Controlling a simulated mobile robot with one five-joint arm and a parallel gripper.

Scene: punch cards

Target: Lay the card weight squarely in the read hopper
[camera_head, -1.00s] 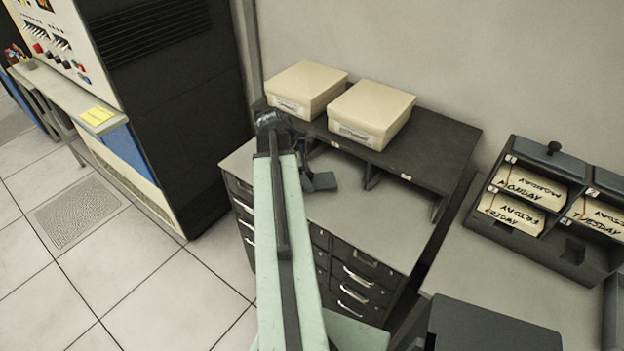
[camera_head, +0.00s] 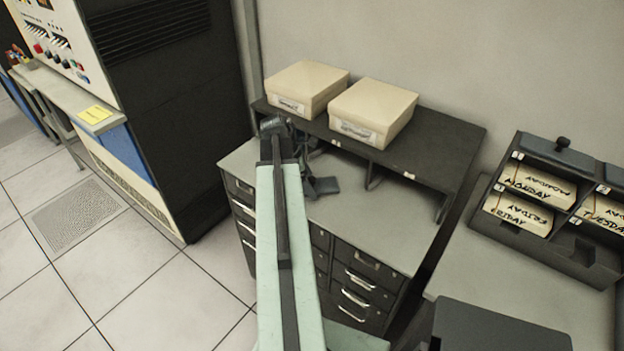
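My gripper (camera_head: 322,186) is over the grey desk top (camera_head: 385,225), in front of the dark shelf; its dark end is small and partly hidden behind my pale green arm. I cannot tell whether its fingers are apart or whether it holds anything. I cannot surely pick out the card weight. A dark piece with a knob (camera_head: 562,143) shows at the top of the dark card rack at the right, but I cannot tell whether it is the weight. I cannot identify the read hopper in this view.
Two cream boxes (camera_head: 306,88) (camera_head: 372,110) stand on the dark shelf (camera_head: 440,150). The dark card rack (camera_head: 515,239) holds cards labelled Monday, Friday and Tuesday on the right table (camera_head: 470,262). A tall dark cabinet (camera_head: 170,110) stands left. A dark panel (camera_head: 500,330) is at lower right.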

